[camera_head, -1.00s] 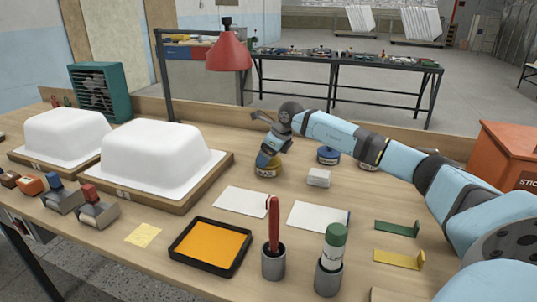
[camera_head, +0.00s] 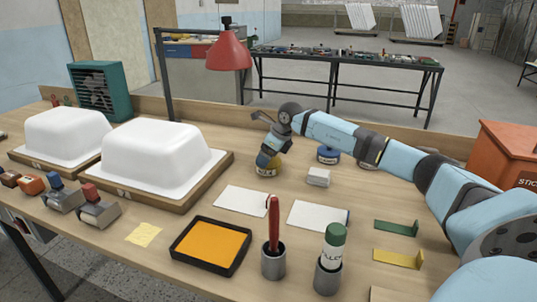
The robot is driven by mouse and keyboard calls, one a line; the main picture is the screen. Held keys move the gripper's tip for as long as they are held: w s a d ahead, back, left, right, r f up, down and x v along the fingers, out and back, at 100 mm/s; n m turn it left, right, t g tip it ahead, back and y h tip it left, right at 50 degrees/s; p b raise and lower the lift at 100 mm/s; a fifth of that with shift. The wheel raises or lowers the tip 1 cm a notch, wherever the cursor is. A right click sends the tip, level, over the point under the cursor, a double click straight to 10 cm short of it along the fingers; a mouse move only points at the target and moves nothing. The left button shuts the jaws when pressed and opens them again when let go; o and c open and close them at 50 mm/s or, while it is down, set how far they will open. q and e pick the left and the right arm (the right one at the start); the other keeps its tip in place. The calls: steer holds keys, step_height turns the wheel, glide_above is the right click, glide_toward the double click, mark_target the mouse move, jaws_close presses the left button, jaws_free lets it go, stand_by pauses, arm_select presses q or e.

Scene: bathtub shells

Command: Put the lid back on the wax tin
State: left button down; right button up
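A small yellow tin (camera_head: 266,171), which looks like the wax tin, stands on the workbench behind the left white card. My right arm comes in from the right, and its gripper (camera_head: 267,158) points down at the top of this tin. Dark blue shows between the gripper and the yellow tin; I cannot tell whether it is a lid or the fingers. The fingertips are too small and covered to show whether they are open or shut. My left gripper is not in view.
A blue tin (camera_head: 328,155) and a white block (camera_head: 318,177) stand right of the gripper. Two white tub shells (camera_head: 155,155) (camera_head: 66,135) fill the left. A red lamp (camera_head: 228,52) hangs behind. An orange tray (camera_head: 210,246) and two cups (camera_head: 273,262) (camera_head: 327,276) stand in front.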

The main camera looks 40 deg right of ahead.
stand_by(0.4)
stand_by(0.5)
steer(key=o, duration=0.7)
steer(key=shift+c, duration=0.2)
steer(key=shift+r+p, duration=0.1)
steer(key=shift+p, duration=0.2)
steer(key=shift+r+p, duration=2.55)
steer(key=shift+r, duration=0.9)
